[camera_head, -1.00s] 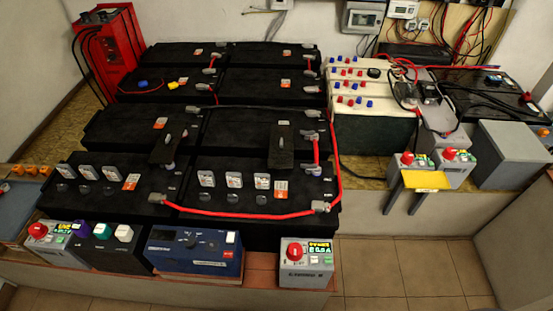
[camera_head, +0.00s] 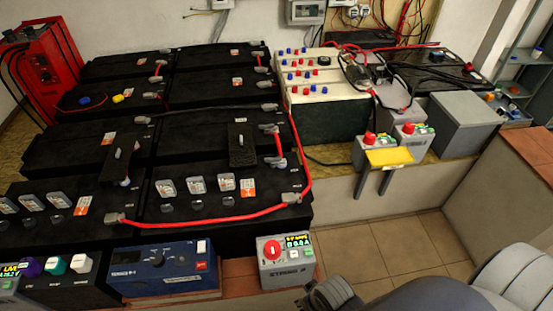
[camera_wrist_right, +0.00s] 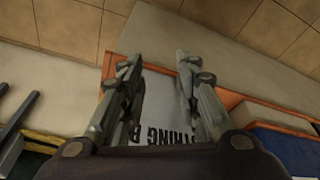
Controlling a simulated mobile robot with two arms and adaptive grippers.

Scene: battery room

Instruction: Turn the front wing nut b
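Each bears a small pale metal piece, one on the left plate (camera_head: 118,153) and one on the right plate (camera_head: 242,141); these look like wing nuts, but I cannot tell which is front b. My right gripper (camera_head: 330,296) is at the bottom edge, low and to the right of the grey box (camera_head: 288,275) with a red knob. In the right wrist view my right gripper (camera_wrist_right: 157,72) is open and empty, its fingers apart above a grey surface lettered partly "...RING B". My left gripper is not in view.
A blue unit (camera_head: 160,272) stands left of the grey box. Red cables (camera_head: 200,223) run along the battery fronts. A yellow plate (camera_head: 390,157) juts out below two red-knobbed boxes. The tiled floor (camera_head: 410,240) at right is clear.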

